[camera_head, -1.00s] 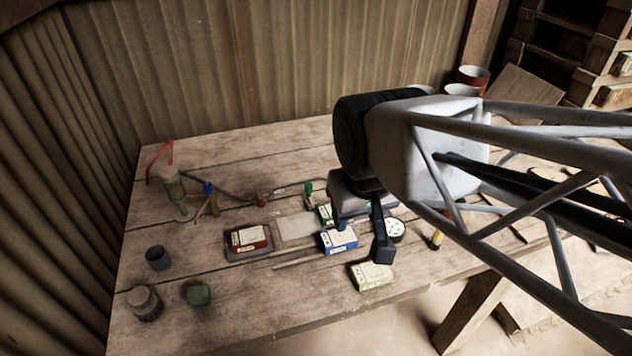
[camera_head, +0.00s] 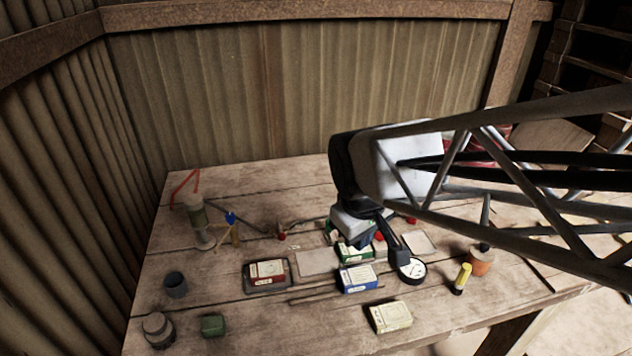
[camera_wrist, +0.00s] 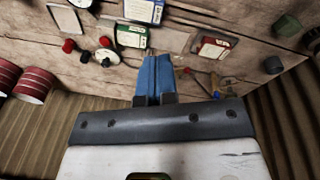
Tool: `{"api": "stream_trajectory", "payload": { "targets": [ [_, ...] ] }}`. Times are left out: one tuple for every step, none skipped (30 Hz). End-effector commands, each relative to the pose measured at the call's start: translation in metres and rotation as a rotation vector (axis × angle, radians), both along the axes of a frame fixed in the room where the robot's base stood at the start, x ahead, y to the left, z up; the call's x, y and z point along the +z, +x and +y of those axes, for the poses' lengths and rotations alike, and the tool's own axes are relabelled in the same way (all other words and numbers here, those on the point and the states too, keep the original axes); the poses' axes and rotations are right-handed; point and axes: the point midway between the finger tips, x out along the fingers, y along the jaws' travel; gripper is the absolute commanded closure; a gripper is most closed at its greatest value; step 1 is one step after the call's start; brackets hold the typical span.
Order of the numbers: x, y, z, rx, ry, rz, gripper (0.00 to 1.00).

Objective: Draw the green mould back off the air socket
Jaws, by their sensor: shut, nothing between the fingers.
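The green mould, which I take to be the green labelled block (camera_head: 355,253), lies on the bench behind the blue block. In the wrist view, this green block (camera_wrist: 131,36) lies just beyond my fingertips, slightly left. My gripper (camera_head: 364,239) is low over the bench at the block's back side. Its blue fingers (camera_wrist: 155,62) are together with nothing between them. I cannot tell whether they touch the block. I cannot pick out the air socket for certain; my gripper covers part of the bench behind the block.
A blue block (camera_head: 358,279), a cream block (camera_head: 389,317) and a red block (camera_head: 267,271) in a tray stand nearby. A round gauge (camera_head: 411,269) is to the right. Red knobs (camera_wrist: 104,41) lie close left of my fingers.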

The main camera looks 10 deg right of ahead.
Motion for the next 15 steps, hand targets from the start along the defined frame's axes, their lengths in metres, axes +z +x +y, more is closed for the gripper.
{"api": "stream_trajectory", "payload": {
  "targets": [
    [-0.007, 0.012, 0.002, 0.055, -0.014, 0.016, 1.0],
    [-0.012, 0.017, 0.003, 0.09, -0.024, 0.025, 1.0],
    [-0.016, 0.025, 0.004, 0.136, -0.036, 0.035, 1.0],
    [-0.02, 0.031, 0.005, 0.171, -0.044, 0.043, 1.0],
    [-0.025, 0.037, 0.006, 0.206, -0.052, 0.051, 1.0],
    [-0.031, 0.045, 0.008, 0.252, -0.063, 0.061, 1.0],
    [-0.035, 0.051, 0.009, 0.288, -0.071, 0.069, 1.0],
    [-0.04, 0.056, 0.01, 0.324, -0.079, 0.078, 1.0],
    [-0.046, 0.064, 0.012, 0.37, -0.089, 0.09, 1.0],
    [-0.051, 0.07, 0.014, 0.406, -0.095, 0.097, 1.0],
    [-0.056, 0.075, 0.015, 0.442, -0.103, 0.105, 1.0],
    [-0.063, 0.082, 0.017, 0.489, -0.112, 0.118, 1.0],
    [-0.068, 0.088, 0.018, 0.525, -0.118, 0.125, 1.0],
    [-0.074, 0.093, 0.02, 0.561, -0.125, 0.134, 1.0],
    [-0.082, 0.1, 0.022, 0.608, -0.132, 0.146, 1.0]
  ]
}}
